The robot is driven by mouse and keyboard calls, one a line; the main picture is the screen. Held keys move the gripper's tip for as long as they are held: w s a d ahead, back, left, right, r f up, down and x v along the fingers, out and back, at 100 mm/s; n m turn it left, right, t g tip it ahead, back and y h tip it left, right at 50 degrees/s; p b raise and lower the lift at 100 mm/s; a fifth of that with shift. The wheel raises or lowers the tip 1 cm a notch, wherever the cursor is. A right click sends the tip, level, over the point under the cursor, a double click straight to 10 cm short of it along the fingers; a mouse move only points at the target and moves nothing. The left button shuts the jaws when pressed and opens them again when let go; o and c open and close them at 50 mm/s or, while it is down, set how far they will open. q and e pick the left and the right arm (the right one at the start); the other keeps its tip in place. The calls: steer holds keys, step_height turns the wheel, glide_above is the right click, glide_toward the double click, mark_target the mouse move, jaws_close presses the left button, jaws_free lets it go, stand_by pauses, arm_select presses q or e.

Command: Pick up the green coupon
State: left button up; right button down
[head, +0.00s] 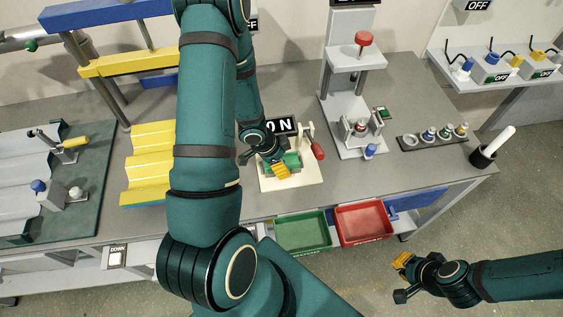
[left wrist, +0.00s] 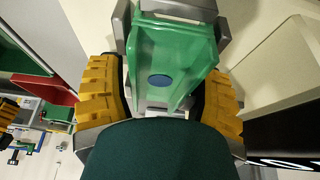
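The green coupon (left wrist: 170,60) has a blue round spot and fills the middle of the left wrist view. It sits in a grey holder on a cream fixture (head: 309,178) on the bench. In the head view its green (head: 292,159) shows partly behind my left gripper (head: 268,163). The left gripper's yellow fingers stand on either side of the coupon, with narrow dark gaps beside it, and look open around it. My right gripper (head: 402,278) is low at the right, in front of the bench, open and empty.
A red knob (head: 318,151) stands beside the fixture, with an "ON" sign (head: 283,126) behind. Green (head: 302,232) and red (head: 362,222) trays hang at the bench's front edge. A press (head: 356,60) stands at back right; yellow corrugated sheet (head: 150,160) lies left.

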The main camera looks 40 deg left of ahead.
arm_select(q)
steer(key=c, duration=0.7)
steer(key=shift+r, duration=0.35)
step_height(320, 180, up, 10)
steer(key=p, duration=0.7)
